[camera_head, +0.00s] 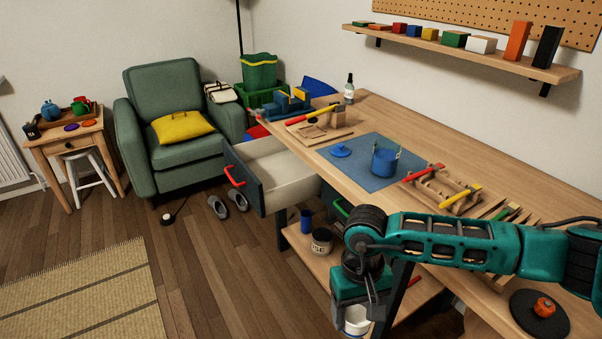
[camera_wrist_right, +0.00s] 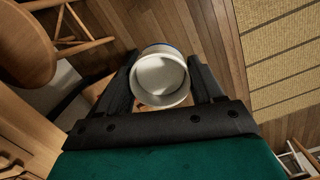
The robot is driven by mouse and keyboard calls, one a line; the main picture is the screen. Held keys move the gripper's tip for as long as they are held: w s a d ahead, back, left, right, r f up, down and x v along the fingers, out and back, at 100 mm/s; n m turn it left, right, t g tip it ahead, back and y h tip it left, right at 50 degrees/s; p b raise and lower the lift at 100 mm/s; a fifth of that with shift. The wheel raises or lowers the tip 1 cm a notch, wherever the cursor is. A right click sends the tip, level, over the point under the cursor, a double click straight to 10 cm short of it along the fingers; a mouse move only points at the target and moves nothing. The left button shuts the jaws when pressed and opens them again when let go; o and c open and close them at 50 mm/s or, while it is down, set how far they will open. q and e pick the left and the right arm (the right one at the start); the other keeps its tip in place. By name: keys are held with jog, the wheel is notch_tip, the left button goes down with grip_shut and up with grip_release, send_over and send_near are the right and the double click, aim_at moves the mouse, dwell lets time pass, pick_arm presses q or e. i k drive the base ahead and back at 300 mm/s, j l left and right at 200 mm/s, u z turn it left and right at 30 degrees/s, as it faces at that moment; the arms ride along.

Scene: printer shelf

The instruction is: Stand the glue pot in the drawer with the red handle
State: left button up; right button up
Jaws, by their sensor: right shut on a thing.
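My right gripper (camera_head: 358,309) hangs low in front of the bench and is shut on a round white pot (camera_head: 357,322), which I take to be the glue pot. In the right wrist view the pot (camera_wrist_right: 160,77) sits between the two black fingers, its pale round face towards the camera and a blue edge at the far side. The drawer (camera_head: 290,168) with the red handle (camera_head: 233,176) is pulled open at the bench's left; its visible pale inside looks empty. The gripper is right of the drawer and nearer the camera. My left gripper is out of view.
The lower shelf (camera_head: 300,240) bears a blue cup (camera_head: 306,221) and a labelled jar (camera_head: 322,241). The bench top holds a blue pot (camera_head: 385,161) on a blue mat (camera_head: 358,176) and wooden tool racks (camera_head: 440,190). Floor left of the drawer is mostly clear.

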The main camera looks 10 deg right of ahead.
aim_at(272, 186)
jog(key=k+z, duration=0.15)
jog(key=z, duration=0.9)
jog(key=i+j+z, duration=0.15)
jog(key=j+z, duration=0.2)
jog(key=j, duration=0.2)
jog(key=i+j, duration=0.1)
jog(key=j, duration=0.35)
jog(key=i+j, duration=0.1)
jog(key=j, duration=0.35)
jog(key=i+j, duration=0.1)
jog(key=j, duration=0.3)
jog(key=i+j, duration=0.1)
jog(key=j, duration=0.35)
jog(key=i+j, duration=0.1)
jog(key=j, duration=0.35)
jog(key=i+j, duration=0.1)
jog(key=j, duration=0.35)
jog(key=i+j, duration=0.1)
jog(key=j, duration=0.35)
